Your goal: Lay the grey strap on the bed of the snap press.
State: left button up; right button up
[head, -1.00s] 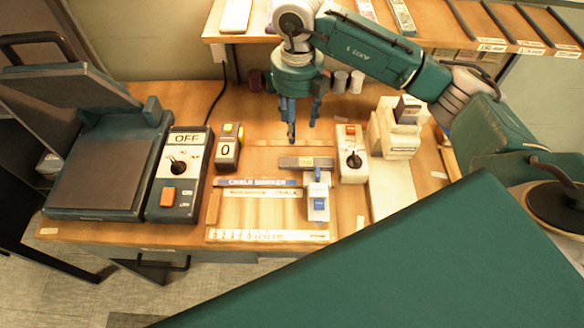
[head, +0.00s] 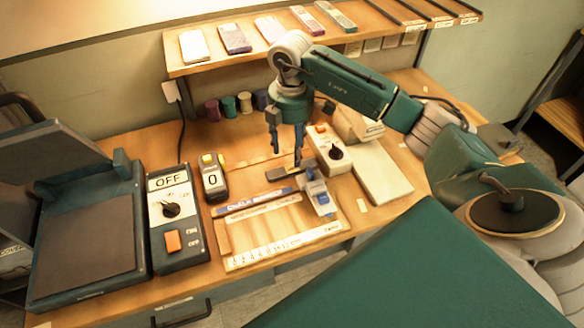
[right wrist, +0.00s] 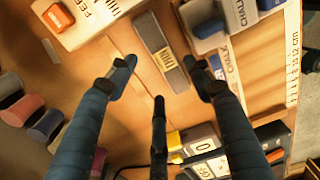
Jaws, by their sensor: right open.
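The grey strap (head: 284,173) is a short flat bar with a pale label band. It lies near the middle of the bench, at the back edge of the chalk marker board (head: 268,232). My right gripper (head: 286,158) points down over it, open and empty. In the right wrist view, the fingertips (right wrist: 160,63) are on either side of the strap (right wrist: 161,50), apart from it. A cream machine (head: 352,124), which may be the snap press, stands behind my right arm; its bed is mostly hidden. My left gripper is not in view.
A green hinged press (head: 85,245) stands open at the left, beside an OFF control box (head: 178,222). A yellow-topped counter (head: 213,178), a white knob box (head: 329,148) and a blue-white clamp-like tool (head: 318,196) surround the strap. Coloured spools (head: 229,106) stand behind.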

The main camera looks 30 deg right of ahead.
aim_at(289, 166)
jog(key=shift+a+f, duration=0.2)
jog(key=shift+f, duration=0.4)
jog(key=f+p, duration=0.1)
jog(key=f, duration=0.3)
jog(key=shift+w+a+f+p, duration=0.1)
jog(key=shift+a+f+p, duration=0.15)
jog(key=shift+p, duration=0.1)
jog(key=shift+f, duration=0.2)
jog(key=c, duration=1)
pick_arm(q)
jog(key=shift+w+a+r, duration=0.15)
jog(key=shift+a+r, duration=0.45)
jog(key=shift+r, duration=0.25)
pick_arm(e)
jog(key=shift+c, duration=0.2)
jog(key=shift+r, duration=0.1)
